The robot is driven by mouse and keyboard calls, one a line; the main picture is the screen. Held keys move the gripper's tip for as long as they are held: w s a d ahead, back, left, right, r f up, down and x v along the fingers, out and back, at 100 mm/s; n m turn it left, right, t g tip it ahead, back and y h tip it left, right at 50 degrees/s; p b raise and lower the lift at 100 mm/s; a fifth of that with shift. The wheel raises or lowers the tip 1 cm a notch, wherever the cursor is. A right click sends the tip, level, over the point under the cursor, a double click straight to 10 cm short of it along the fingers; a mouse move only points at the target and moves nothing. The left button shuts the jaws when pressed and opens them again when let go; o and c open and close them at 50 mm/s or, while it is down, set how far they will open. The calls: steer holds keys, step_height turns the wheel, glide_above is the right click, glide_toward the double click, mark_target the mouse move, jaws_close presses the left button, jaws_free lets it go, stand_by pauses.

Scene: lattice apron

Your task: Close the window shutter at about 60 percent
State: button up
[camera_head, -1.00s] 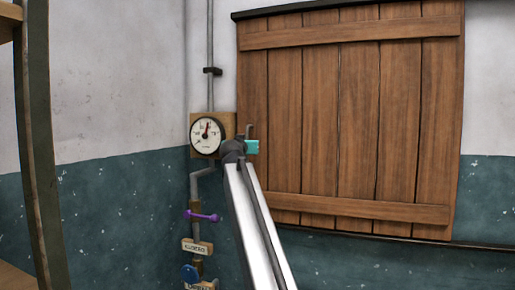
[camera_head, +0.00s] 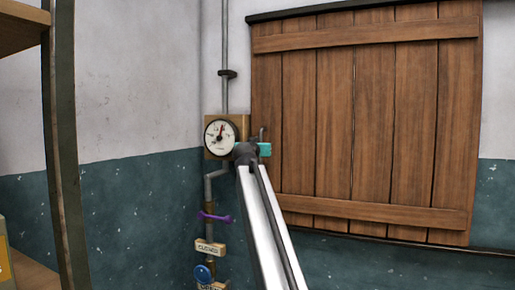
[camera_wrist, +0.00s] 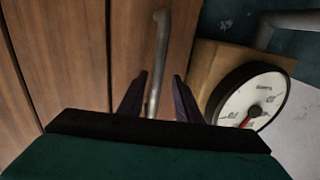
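The window shutter (camera_head: 372,110) is a panel of brown vertical planks with two cross battens, on the wall at right in the head view. It fills the left of the wrist view (camera_wrist: 55,60). A grey metal handle (camera_wrist: 160,50) stands near its left edge; its top shows in the head view (camera_head: 262,132). My gripper (camera_wrist: 157,95) has its two dark fingers apart, with the handle's lower part showing between them. I cannot tell if either finger touches it. In the head view my arm hides most of the handle and the fingers.
A round gauge (camera_head: 220,137) on a wooden board sits close left of the handle, also in the wrist view (camera_wrist: 250,100). Below it are a pipe, a purple lever (camera_head: 215,217), a label plate and a blue knob (camera_head: 203,272). A shelf post (camera_head: 62,150) stands at left.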

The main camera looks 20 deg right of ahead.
steer(key=v, duration=1.3)
steer(key=shift+s+a, duration=0.2)
steer(key=shift+s, duration=0.05)
